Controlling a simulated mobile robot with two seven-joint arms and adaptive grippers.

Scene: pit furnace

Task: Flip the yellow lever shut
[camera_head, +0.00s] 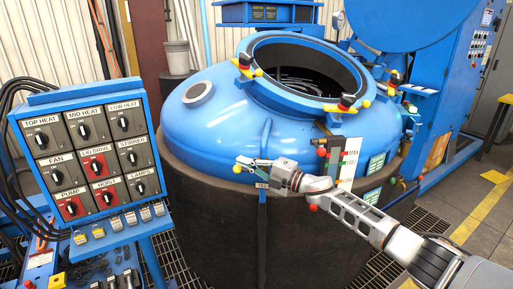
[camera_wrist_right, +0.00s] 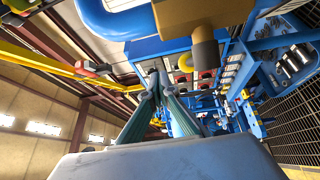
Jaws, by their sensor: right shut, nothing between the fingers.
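My right gripper (camera_head: 241,162) is shut and empty, in front of the blue furnace vessel (camera_head: 225,120). Its shut fingertips also show in the right wrist view (camera_wrist_right: 153,82). Small yellow bits show close around the fingers in the head view; I cannot tell whether one is the lever or whether the fingers touch it. In the right wrist view a brass-coloured fitting (camera_wrist_right: 180,14) with a stub hangs above the fingers, apart from them in the picture. Yellow-handled clamps (camera_head: 247,67) (camera_head: 346,106) sit around the vessel's rim. My left gripper is not in view.
A blue control panel (camera_head: 70,93) with rows of knobs stands at the left. The open round lid (camera_head: 410,20) is at the upper right. A gauge plate (camera_head: 349,160) and signs are just right of my right gripper. Floor is clear at the far right.

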